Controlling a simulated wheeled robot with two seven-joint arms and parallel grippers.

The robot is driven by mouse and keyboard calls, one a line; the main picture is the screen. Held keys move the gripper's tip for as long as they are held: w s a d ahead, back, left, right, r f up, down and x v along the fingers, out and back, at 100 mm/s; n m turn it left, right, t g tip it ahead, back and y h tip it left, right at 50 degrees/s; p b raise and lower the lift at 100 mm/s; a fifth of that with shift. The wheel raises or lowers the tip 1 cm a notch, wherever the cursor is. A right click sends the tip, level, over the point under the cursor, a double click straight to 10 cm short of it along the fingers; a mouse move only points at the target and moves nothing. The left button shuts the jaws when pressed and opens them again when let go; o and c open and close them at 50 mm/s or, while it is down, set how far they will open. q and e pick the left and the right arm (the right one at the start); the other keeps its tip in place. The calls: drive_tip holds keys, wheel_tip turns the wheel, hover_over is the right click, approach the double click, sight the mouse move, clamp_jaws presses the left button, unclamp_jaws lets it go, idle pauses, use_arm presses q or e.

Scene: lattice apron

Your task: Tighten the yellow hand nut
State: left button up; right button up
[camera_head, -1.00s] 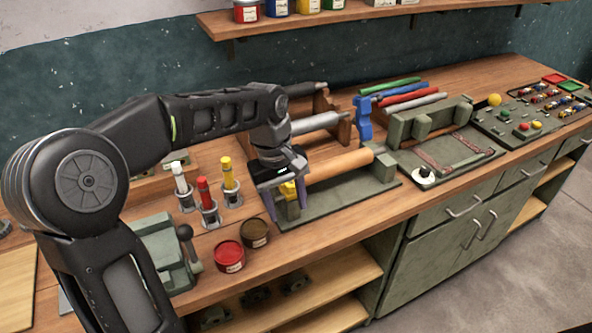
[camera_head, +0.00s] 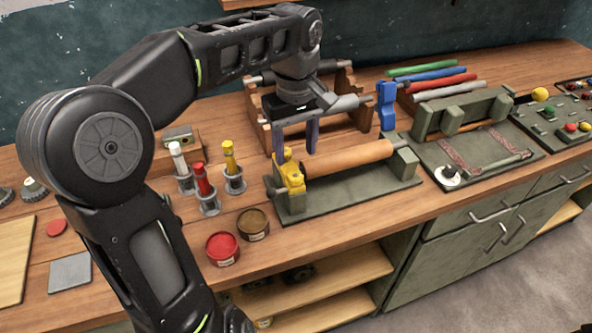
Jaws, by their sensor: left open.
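The yellow hand nut (camera_head: 291,174) sits at the left end of a green fixture (camera_head: 352,193) on the bench. A tan roller (camera_head: 348,157) lies across the fixture, from the nut to the right-hand post. My left gripper (camera_head: 295,150) is open and empty. Its fingers point down above and slightly behind the nut, apart from it as far as I can see. The nut shows almost whole. My right gripper is not in view.
Red, yellow and white handled tools stand in holders (camera_head: 209,203) left of the fixture, with a red can (camera_head: 222,248) and a brown can (camera_head: 253,224) in front. A wooden rack (camera_head: 345,85) with rollers stands behind my gripper.

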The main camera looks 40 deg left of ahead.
sight(295, 175)
use_arm(q)
wheel_tip(295, 175, down, 7)
drive_tip(key=shift+r, duration=0.2)
clamp_jaws()
idle(0.7)
